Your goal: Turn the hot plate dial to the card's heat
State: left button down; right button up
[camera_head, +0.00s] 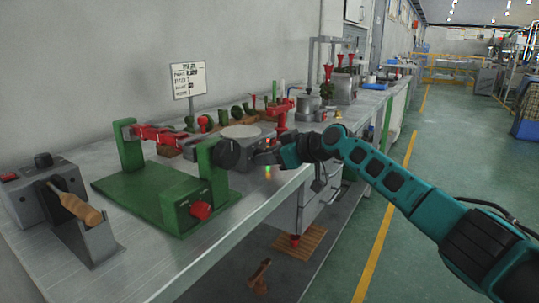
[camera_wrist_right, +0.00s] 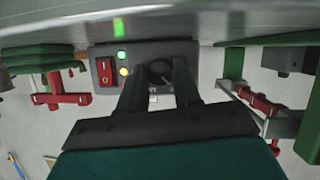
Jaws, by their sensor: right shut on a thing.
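The hot plate (camera_head: 240,131) has a pale round top and stands on the bench behind the green press frame. In the right wrist view its grey front panel (camera_wrist_right: 204,62) carries a red switch, a green light and a yellow light. The dark round dial (camera_wrist_right: 159,71) sits between the fingers of my right gripper (camera_wrist_right: 160,80), which is shut on it. The fingers cover part of the dial, and its pointer is hard to read. The white card (camera_head: 188,79) stands on a post behind; its lettering is too small to read surely. My left gripper is not in view.
The green press frame (camera_head: 150,193) with a red knob (camera_head: 202,210) stands close left of my right gripper. A grey box (camera_head: 40,190) and a wooden-handled tool (camera_head: 75,203) sit at the far left. The bench front (camera_head: 200,255) is clear.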

jog(key=shift+w+m+g+y, duration=0.1)
jog(key=shift+m+g+y, duration=0.35)
jog(key=shift+m, duration=0.35)
jog(key=shift+d+f+m+g+b, duration=0.1)
jog(key=shift+m+g+b, duration=0.3)
jog(key=shift+m, duration=0.2)
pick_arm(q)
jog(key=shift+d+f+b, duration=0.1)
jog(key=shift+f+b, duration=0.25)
pick_arm(e)
jog(key=shift+m+y, duration=0.25)
jog(key=shift+m, duration=0.15)
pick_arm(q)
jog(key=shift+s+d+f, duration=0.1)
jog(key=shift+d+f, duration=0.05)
pick_arm(e)
jog(key=shift+g, duration=0.25)
jog(key=o, duration=1)
jog(key=shift+o, duration=0.2)
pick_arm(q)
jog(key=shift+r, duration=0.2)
pick_arm(e)
jog(key=shift+d, duration=0.1)
